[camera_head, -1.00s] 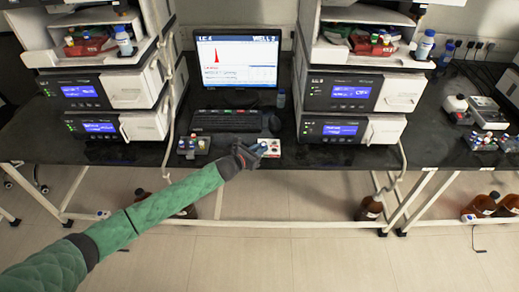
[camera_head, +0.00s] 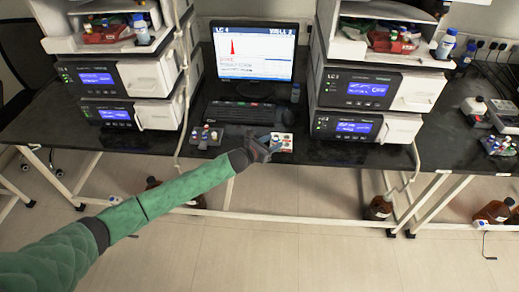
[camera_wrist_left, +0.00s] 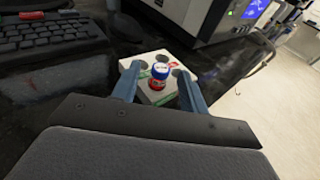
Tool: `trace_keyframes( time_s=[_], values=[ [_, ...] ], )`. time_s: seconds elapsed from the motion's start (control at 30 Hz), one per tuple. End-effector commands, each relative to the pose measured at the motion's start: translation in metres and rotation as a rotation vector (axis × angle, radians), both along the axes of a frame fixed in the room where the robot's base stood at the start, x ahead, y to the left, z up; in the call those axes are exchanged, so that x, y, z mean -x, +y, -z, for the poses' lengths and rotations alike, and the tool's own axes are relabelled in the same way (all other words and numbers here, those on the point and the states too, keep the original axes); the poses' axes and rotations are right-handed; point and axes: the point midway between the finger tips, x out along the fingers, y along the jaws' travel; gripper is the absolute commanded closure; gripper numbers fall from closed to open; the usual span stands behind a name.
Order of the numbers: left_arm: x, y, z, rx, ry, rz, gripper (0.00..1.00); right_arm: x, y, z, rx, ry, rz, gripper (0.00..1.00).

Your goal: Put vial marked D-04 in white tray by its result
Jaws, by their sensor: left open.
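The white tray (camera_head: 286,146) lies on the dark bench in front of the keyboard; it also shows in the left wrist view (camera_wrist_left: 132,64), with round dark holes and red and green marks. A small vial with a blue cap and red body (camera_wrist_left: 159,77) stands upright at the tray, between my left fingers. Its label is too small to read. My left gripper (camera_head: 268,147) is open over the tray, and its fingers (camera_wrist_left: 160,84) are on either side of the vial with gaps visible. My right gripper is not in view.
A rack with several small vials (camera_head: 206,136) stands left of the tray. Behind are a keyboard (camera_head: 240,113) and a monitor (camera_head: 253,52) showing a red peak. Instrument stacks stand left (camera_head: 115,92) and right (camera_head: 368,105). Brown bottles (camera_head: 379,208) stand on the floor.

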Motion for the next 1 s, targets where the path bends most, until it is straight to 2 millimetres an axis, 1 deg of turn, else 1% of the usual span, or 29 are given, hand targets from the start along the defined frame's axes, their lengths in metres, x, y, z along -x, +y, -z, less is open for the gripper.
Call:
trace_keyframes(
  time_s=[0.07, 0.3, 0.5, 0.63, 0.83, 0.93, 1.0],
  values=[
    [0.008, 0.008, 0.002, -0.001, -0.001, 0.001, 0.56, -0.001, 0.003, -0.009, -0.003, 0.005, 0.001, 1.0],
    [0.036, 0.032, -0.006, -0.001, -0.001, 0.0, 0.56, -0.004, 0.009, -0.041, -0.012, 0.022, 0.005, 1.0],
    [0.051, 0.045, -0.012, -0.001, -0.001, 0.0, 0.56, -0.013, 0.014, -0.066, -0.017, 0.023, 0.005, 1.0],
    [0.056, 0.05, -0.014, -0.001, -0.001, 0.0, 0.56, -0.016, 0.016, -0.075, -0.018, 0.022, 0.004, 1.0],
    [0.058, 0.051, -0.015, 0.001, 0.001, 0.0, 0.56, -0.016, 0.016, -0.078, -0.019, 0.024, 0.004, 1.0],
    [0.061, 0.047, -0.014, 0.023, 0.023, -0.012, 0.56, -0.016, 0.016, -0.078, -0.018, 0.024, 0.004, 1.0],
    [0.068, 0.042, -0.013, 0.067, 0.067, -0.039, 0.56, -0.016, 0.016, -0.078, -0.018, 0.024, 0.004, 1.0]
  ],
)
